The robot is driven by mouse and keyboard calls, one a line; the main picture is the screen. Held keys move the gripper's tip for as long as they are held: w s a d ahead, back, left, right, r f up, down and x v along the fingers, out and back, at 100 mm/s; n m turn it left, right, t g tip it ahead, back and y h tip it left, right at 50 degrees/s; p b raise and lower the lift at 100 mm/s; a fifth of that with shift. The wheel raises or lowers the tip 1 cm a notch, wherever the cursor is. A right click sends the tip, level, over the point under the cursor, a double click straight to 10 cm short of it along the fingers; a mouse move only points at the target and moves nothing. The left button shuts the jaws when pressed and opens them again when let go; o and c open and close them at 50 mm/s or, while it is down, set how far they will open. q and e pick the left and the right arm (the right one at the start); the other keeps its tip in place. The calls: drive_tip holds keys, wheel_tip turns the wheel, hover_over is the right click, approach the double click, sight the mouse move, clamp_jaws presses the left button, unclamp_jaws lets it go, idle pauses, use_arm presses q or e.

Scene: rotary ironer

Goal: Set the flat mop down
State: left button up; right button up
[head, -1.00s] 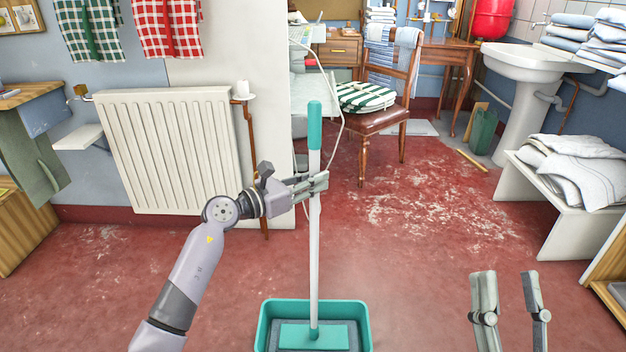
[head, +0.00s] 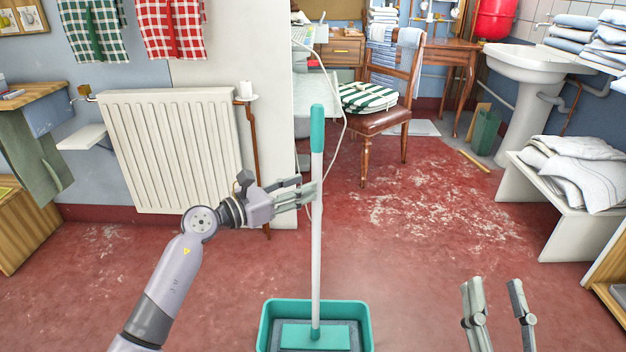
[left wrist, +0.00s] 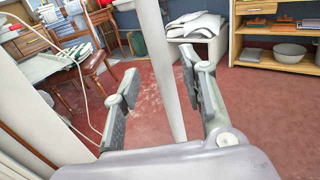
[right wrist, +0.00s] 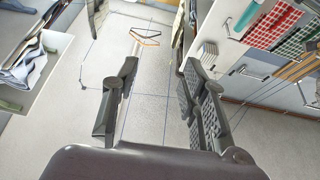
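The flat mop (head: 316,225) stands upright, with a white pole, a teal grip at the top and a teal flat head (head: 315,337) inside a teal tray (head: 266,325) on the floor. My left gripper (head: 312,191) is beside the pole at mid-height. In the left wrist view the pole (left wrist: 163,70) rises between the spread fingers (left wrist: 168,98), with gaps on both sides. My right gripper (head: 491,284) is open and empty, low at the right; the right wrist view shows its fingers (right wrist: 157,75) apart with nothing between them.
A white radiator (head: 172,150) on the wall is behind my left arm. A chair (head: 380,115) with a striped cushion stands behind the mop. A white bench (head: 565,210) with folded cloths is at the right. The red floor (head: 420,260) between tray and bench is clear.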

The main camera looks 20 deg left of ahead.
use_arm(q)
drive_tip(key=v, duration=0.7)
drive_tip(key=s+d+m+t+y, duration=0.1)
drive_tip(key=s+d+m, duration=0.3)
drive_tip(key=m, duration=0.6)
drive_tip(key=s+d+r+m+t+y, duration=0.1)
drive_tip(key=s+d+m, duration=0.4)
drive_tip(key=m, duration=0.6)
drive_tip(key=s+d+m+t+y, duration=0.3)
drive_tip(key=s+m, duration=0.4)
drive_tip(key=m, duration=0.3)
drive_tip(key=shift+s+d+r+m+t, duration=0.15)
drive_tip(key=shift+d+r+m+t, duration=0.15)
drive_tip(key=shift+d+t, duration=0.45)
use_arm(e)
drive_tip(key=f, duration=0.1)
drive_tip(key=w+f+g, duration=0.1)
drive_tip(key=shift+d+f+g+h, duration=0.1)
drive_tip(key=shift+f+g+h, duration=0.2)
drive_tip(key=shift+h, duration=0.1)
use_arm(q)
drive_tip(key=shift+d+p, duration=0.1)
drive_tip(key=shift+p, duration=0.25)
use_arm(e)
drive_tip(key=shift+f, duration=0.1)
